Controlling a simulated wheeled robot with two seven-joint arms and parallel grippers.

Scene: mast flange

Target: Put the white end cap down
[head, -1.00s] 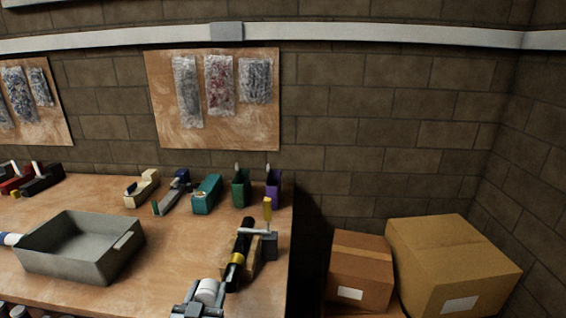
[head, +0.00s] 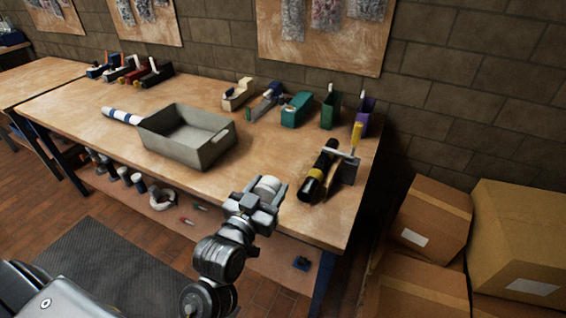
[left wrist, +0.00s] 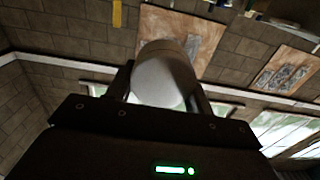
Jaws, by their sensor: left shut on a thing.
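The white end cap (head: 267,187) is a short white cylinder held between the fingers of my left gripper (head: 262,197). In the head view the gripper is over the front part of the wooden workbench (head: 245,165), though its height above the top is hard to judge. In the left wrist view the end cap (left wrist: 163,78) fills the gap between the two dark fingers (left wrist: 160,85), its round face towards the camera. My right gripper does not show in either view.
A grey tray (head: 187,155) stands left of the gripper, with a blue-and-white tube (head: 122,116) beside it. Bare bench top lies between tray and clamp. Cardboard boxes (head: 434,212) stand at right.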

